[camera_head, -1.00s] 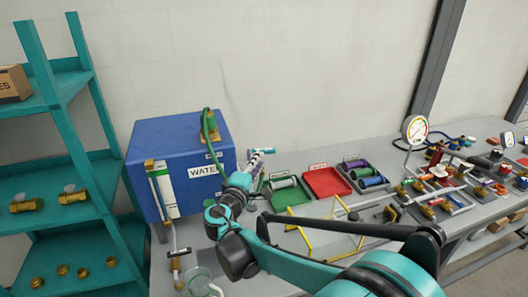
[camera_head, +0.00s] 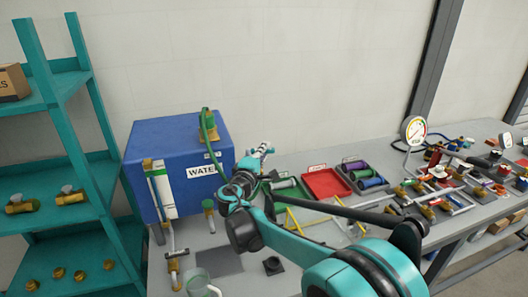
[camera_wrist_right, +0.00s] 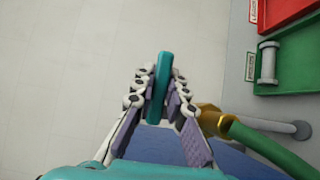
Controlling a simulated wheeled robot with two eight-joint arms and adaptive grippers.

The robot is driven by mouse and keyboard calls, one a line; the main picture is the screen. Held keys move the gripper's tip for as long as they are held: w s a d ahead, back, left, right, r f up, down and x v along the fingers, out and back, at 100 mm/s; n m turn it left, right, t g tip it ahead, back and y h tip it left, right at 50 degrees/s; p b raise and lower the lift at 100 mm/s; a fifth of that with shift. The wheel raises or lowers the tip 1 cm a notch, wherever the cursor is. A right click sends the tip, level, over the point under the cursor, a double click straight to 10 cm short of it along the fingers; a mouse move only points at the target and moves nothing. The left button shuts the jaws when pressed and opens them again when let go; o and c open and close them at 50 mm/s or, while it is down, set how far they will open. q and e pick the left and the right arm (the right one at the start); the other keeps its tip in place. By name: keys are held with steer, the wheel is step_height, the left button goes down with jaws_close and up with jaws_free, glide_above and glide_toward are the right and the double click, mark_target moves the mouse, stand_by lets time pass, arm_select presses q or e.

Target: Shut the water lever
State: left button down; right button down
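The blue tank labelled WATER (camera_head: 180,165) stands at the left end of the bench. A green-topped brass valve (camera_head: 208,122) sits on its top, with a green hose. My right gripper (camera_head: 262,149) is beside the tank's right side in the head view. In the right wrist view, a teal bar (camera_wrist_right: 160,85) lies between the fingers of my right gripper (camera_wrist_right: 161,80), with little gap on either side; whether they press on it cannot be told. A brass fitting (camera_wrist_right: 208,119) with a green hose is just right of the fingers. My left gripper is out of view.
A red tray (camera_head: 326,183) and a green tray with a cylinder lie right of the tank. A glass jug (camera_head: 200,284) stands at the front left. A yellow frame (camera_head: 315,222) lies behind my right arm. Teal shelves (camera_head: 70,170) stand at the left.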

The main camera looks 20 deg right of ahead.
steer(key=shift+w+d+n+t+y+p, duration=0.15)
steer(key=shift+n+t+y+p, duration=0.2)
steer(key=shift+n+t+y, duration=0.55)
steer(key=shift+w+n+y, duration=0.2)
steer(key=shift+n+y, duration=0.4)
steer(key=shift+y, duration=0.6)
steer(key=c, duration=1.8)
jaws_free()
steer(key=shift+a, duration=0.2)
steer(key=v, duration=1.2)
steer(key=shift+f, duration=0.2)
steer(key=shift+d, duration=0.15)
